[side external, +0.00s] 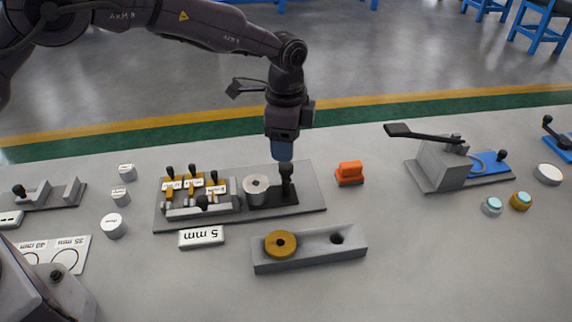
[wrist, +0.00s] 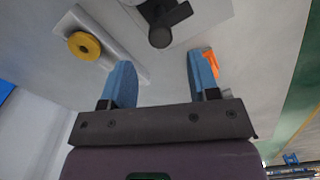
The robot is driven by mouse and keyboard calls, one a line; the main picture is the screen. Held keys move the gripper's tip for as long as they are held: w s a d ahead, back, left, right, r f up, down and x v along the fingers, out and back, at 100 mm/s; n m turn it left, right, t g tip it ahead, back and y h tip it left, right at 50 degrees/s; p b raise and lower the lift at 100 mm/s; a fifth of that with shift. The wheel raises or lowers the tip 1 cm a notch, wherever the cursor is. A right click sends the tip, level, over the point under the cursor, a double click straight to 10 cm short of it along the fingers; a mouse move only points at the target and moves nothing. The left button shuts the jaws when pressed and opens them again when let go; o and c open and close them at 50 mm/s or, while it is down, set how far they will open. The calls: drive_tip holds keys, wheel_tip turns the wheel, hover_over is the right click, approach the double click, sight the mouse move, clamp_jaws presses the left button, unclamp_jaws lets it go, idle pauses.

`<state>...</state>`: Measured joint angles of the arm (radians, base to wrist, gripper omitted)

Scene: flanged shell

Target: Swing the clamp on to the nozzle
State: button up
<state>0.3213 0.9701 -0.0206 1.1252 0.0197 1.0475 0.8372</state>
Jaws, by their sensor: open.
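A black clamp (side external: 286,188) with an upright handle stands at the right part of a grey base plate (side external: 310,190). Just left of it is a grey cylindrical piece (side external: 256,188) with a hole in its top, which looks like the nozzle. My gripper (side external: 283,158) points down right above the clamp's handle; contact cannot be told. In the wrist view my gripper (wrist: 160,68) has its two blue fingers apart with nothing held. There the clamp's round black knob (wrist: 160,37) shows just beyond the fingertips, between them. The cylinder is mostly cut off there.
A block of labelled orange-and-grey pieces (side external: 195,190) with black knobs fills the plate's left side. A grey holder (side external: 320,248) with a yellow ring (side external: 280,243) lies in front. An orange piece (side external: 350,173) stands right of the plate. A grey fixture (side external: 440,163) is farther right.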

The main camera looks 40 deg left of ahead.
sight(286, 165)
wheel_tip(286, 165, down, 7)
drive_tip(key=shift+r, duration=0.15)
drive_tip(key=c, duration=0.9)
